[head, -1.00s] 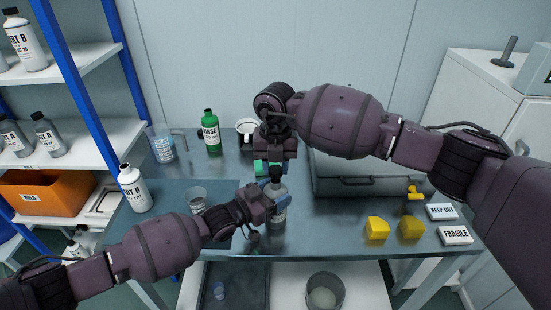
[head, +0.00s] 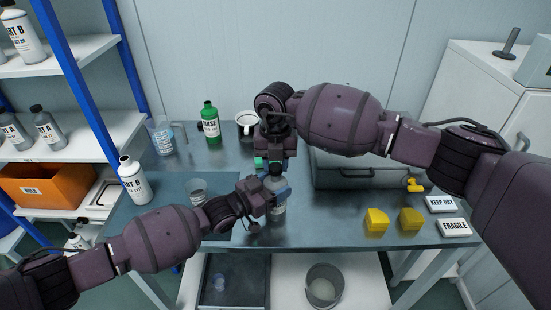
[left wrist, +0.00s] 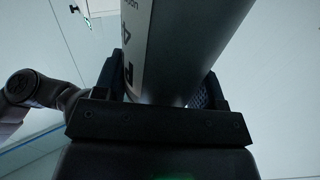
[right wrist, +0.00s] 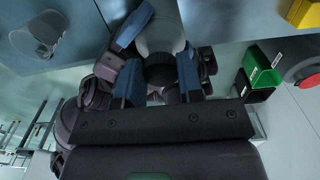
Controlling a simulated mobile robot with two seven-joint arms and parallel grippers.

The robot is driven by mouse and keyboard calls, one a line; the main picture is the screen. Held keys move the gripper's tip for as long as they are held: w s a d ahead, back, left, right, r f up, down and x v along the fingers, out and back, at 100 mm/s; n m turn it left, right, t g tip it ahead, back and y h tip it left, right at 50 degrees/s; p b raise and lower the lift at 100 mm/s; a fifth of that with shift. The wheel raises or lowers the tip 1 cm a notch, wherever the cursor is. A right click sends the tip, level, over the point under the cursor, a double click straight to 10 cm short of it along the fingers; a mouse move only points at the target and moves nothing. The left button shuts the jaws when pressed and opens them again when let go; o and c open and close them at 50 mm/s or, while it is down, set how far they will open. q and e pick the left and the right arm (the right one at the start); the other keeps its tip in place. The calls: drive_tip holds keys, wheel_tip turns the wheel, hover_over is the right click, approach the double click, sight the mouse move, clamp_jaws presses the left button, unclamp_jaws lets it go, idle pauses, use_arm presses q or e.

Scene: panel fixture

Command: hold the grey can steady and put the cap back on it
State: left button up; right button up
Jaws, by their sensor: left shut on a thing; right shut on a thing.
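The grey can (head: 279,208) stands upright at the middle of the bench. My left gripper (head: 268,198) is shut around its body from the left; the can's labelled side (left wrist: 190,50) fills the left wrist view. My right gripper (head: 274,173) points down from above, directly over the can's top. In the right wrist view its blue fingers are shut on the dark cap (right wrist: 159,73), which lines up with the can's pale shoulder (right wrist: 160,35). I cannot tell whether the cap is fully seated.
A grey case (head: 350,172) is behind right. Yellow blocks (head: 376,220) lie front right. A small green bin (right wrist: 263,68) is close by.

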drive_tip(key=shift+f, duration=0.5)
idle(0.7)
use_arm(q)
clamp_jaws()
use_arm(e)
drive_tip(key=m, duration=0.4)
drive_tip(key=shift+d+m, duration=0.1)
drive_tip(key=shift+m, duration=0.2)
drive_tip(key=m, duration=0.5)
drive_tip(key=shift+s+m, duration=0.1)
drive_tip(key=shift+m, duration=0.2)
drive_tip(key=m, duration=0.6)
drive_tip(key=shift+s+d+m, duration=0.1)
drive_tip(key=shift+s+m, duration=0.05)
drive_tip(key=shift+m, duration=0.15)
drive_tip(key=m, duration=0.6)
drive_tip(key=shift+s, duration=0.1)
drive_tip(key=o, duration=0.9)
drive_tip(key=shift+f, duration=0.1)
